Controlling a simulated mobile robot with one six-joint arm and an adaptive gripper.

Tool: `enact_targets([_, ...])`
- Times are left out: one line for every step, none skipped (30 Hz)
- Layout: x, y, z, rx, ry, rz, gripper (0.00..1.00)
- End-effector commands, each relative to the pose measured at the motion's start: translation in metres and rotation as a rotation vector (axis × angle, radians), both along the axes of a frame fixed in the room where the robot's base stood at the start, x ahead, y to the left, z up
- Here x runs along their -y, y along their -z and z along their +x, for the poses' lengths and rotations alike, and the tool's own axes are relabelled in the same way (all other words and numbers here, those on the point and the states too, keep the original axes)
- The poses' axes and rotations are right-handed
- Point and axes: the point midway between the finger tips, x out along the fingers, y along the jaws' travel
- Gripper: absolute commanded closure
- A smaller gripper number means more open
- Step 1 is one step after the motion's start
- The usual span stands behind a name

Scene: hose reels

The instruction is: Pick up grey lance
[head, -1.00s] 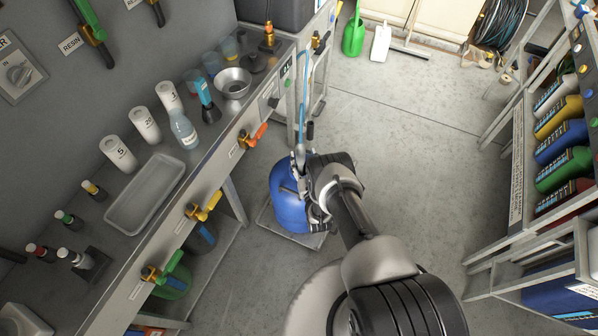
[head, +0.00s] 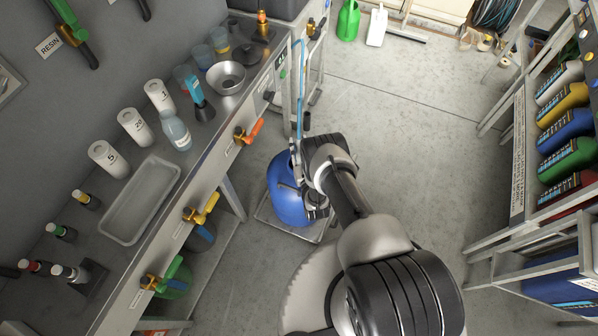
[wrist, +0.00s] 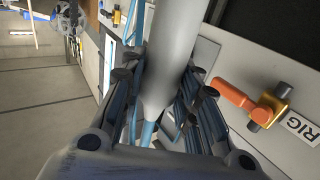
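The grey lance (wrist: 173,45) runs down from the top of the wrist view and narrows to a blue hose (wrist: 149,132). My gripper (wrist: 164,88) has its dark fingers apart, one on each side of the lance's narrowing end. A small gap shows on the left; contact on the right is unclear. In the head view my gripper (head: 301,178) is low beside the bench front, over a blue drum (head: 285,192), mostly hidden by my wrist. A thin grey part of the lance (head: 297,157) shows there below the blue hose (head: 301,90).
The bench (head: 222,135) with cups, bottles and a tray stands on the left. Orange-handled valve (wrist: 237,97) juts from its front, close to my gripper. A rack of coloured jugs (head: 520,140) stands on the right. The floor (head: 400,130) between is clear.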

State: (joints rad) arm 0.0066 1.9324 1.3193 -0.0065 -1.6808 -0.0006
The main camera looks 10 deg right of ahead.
Motion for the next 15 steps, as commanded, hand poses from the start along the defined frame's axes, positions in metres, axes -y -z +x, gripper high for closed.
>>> enact_targets([0.0,0.0,0.0001,0.0,0.0,0.0,0.78])
enact_targets([0.0,0.0,0.0001,0.0,0.0,0.0,0.8])
enact_targets([0.0,0.0,0.0001,0.0,0.0,0.0,0.82])
enact_targets([0.0,0.0,0.0001,0.0,0.0,0.0,0.84])
enact_targets([0.0,0.0,0.0001,0.0,0.0,0.0,0.86])
enact_targets([0.0,0.0,0.0001,0.0,0.0,0.0,0.89])
enact_targets([0.0,0.0,0.0001,0.0,0.0,0.0,0.91])
enact_targets([0.0,0.0,0.0001,0.0,0.0,0.0,0.93])
enact_targets([0.0,0.0,0.0001,0.0,0.0,0.0,0.96])
enact_targets([0.0,-0.0001,0.0001,0.0,0.0,0.0,0.98])
enact_targets([0.0,-0.0001,0.0001,0.0,0.0,0.0,1.0])
enact_targets([0.0,-0.0001,0.0001,0.0,0.0,0.0,1.0])
enact_targets([0.0,-0.0001,0.0001,0.0,0.0,0.0,1.0])
enact_targets([0.0,-0.0001,0.0001,0.0,0.0,0.0,1.0])
enact_targets([0.0,-0.0001,0.0002,0.0,0.0,0.0,1.0])
